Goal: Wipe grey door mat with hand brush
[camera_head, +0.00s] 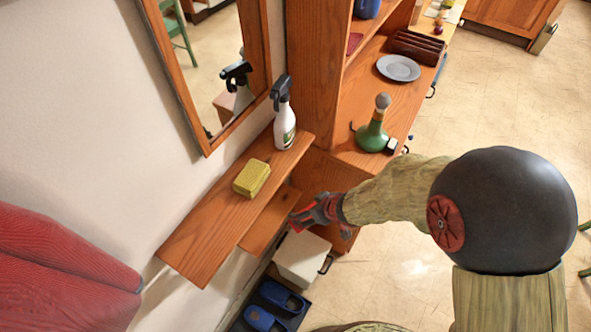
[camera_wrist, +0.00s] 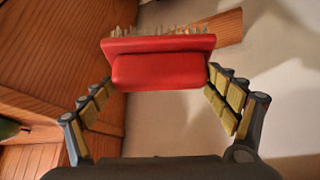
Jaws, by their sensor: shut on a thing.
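My gripper (camera_head: 318,212) is in front of the lower wooden shelf in the head view, reaching left from my arm. In the wrist view my gripper (camera_wrist: 160,80) is shut on a red hand brush (camera_wrist: 158,71), with a finger at each side. The brush's pale bristles point away from the wrist camera. In the head view only a bit of red shows at the gripper. I cannot make out a grey door mat for certain. A dark flat tray or mat (camera_head: 294,320) lies on the floor under blue slippers (camera_head: 262,319), below and left of my gripper.
A yellow sponge (camera_head: 251,178) and a spray bottle (camera_head: 284,118) stand on the upper shelf (camera_head: 207,228). A white box (camera_head: 302,258) is just below my gripper. A green bottle (camera_head: 372,135) and grey plate (camera_head: 398,68) stand on the cabinet. Floor at right is clear.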

